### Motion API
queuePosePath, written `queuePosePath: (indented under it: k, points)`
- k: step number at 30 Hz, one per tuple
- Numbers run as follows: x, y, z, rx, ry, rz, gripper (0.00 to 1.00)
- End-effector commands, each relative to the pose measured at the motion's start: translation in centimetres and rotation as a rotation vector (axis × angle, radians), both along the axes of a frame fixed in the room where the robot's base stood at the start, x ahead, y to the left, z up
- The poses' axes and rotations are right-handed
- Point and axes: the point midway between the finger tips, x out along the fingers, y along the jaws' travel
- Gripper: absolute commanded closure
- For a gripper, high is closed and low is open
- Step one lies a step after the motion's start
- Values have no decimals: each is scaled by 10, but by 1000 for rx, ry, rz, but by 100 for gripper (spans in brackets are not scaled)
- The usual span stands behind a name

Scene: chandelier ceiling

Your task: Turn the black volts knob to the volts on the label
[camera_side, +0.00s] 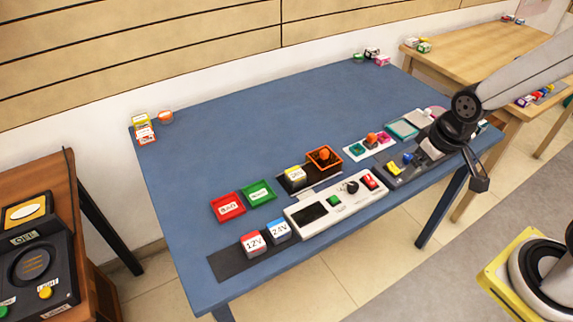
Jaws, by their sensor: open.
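A white control box (311,222) lies near the front edge of the blue table. It carries a dark display (306,214), a green button (334,201), a black knob (350,187) and a red switch (369,182). The knob's pointer direction is too small to read. Left of the box, a red-topped 12V block (253,243) and a blue-topped 24V block (279,230) stand on a dark strip (227,264). A small yellow-topped block (295,174) behind the box has unreadable print. My gripper (481,183) is open and empty, right of the box and well apart from the knob.
Red (228,207) and green (258,193) trays lie behind the blocks. An orange tray (324,158) stands behind the box. A dark panel with yellow and blue parts (400,168) lies between box and gripper. The rear of the blue table (260,130) is mostly clear.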

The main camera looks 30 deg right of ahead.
Motion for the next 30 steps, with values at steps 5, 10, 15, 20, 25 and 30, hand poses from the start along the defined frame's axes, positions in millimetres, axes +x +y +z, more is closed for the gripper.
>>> queuePosePath:
  k: [5, 10, 15, 20, 25, 30]
  points:
    - [0, 0, 0, 0, 0, 0, 0]
    - [0, 0, 0, 0, 0, 0, 0]
    - [1, 0, 0, -1, 0, 4, 21]
    - [7, 1, -2, -11, 11, 50, 21]
    - [26, 3, -8, -36, 38, 180, 21]
    - [54, 7, -20, -71, 79, 386, 21]
